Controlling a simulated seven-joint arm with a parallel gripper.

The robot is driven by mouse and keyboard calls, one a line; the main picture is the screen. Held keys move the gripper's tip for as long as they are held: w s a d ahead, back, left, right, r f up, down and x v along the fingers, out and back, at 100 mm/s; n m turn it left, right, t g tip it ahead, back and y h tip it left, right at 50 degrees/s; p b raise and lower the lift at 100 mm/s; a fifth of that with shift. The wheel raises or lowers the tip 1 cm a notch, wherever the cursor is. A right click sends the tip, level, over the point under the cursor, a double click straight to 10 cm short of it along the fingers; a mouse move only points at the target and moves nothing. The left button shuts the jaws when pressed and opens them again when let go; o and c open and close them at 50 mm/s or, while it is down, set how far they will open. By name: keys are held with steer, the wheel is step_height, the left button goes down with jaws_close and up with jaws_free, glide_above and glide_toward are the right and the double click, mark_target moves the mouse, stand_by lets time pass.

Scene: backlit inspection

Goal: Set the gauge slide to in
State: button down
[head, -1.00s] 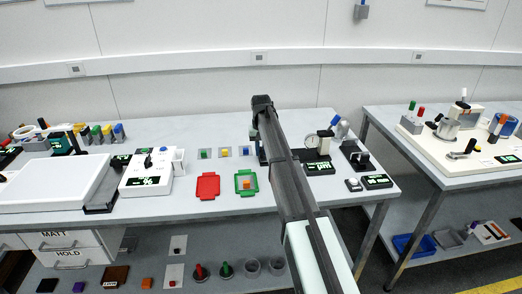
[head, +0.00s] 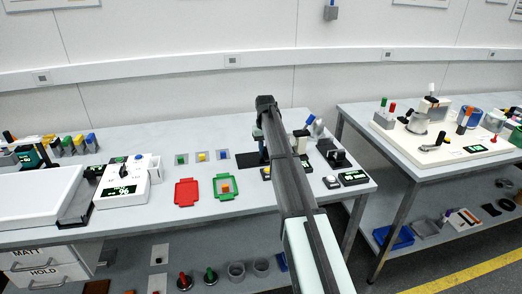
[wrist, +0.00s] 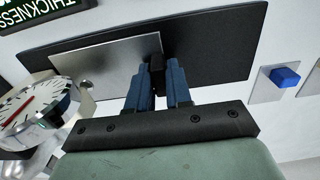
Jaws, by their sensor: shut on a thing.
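In the wrist view the gauge slide is a flat metal plate (wrist: 112,62) lying on a long black base (wrist: 222,48). A small black knob (wrist: 156,76) stands at the plate's end. My gripper (wrist: 157,84) has its blue fingers shut on this knob. The white dial gauge (wrist: 28,108) with a red needle is at the left. A black sign (wrist: 42,16) reading THICKNESS is at top left. In the head view part of the black base (head: 248,159) shows left of my arm, which hides my fingers and the slide.
A blue block (wrist: 286,77) on a light plate lies right of the base in the wrist view. In the head view a red tray (head: 187,192) and a green tray (head: 226,187) lie to the left. A black device (head: 333,153) stands to the right.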

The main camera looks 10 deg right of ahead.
steer(key=shift+d, duration=0.25)
steer(key=c, duration=1.1)
jaws_free()
step_height(320, 180, up, 14)
steer(key=shift+f, duration=0.1)
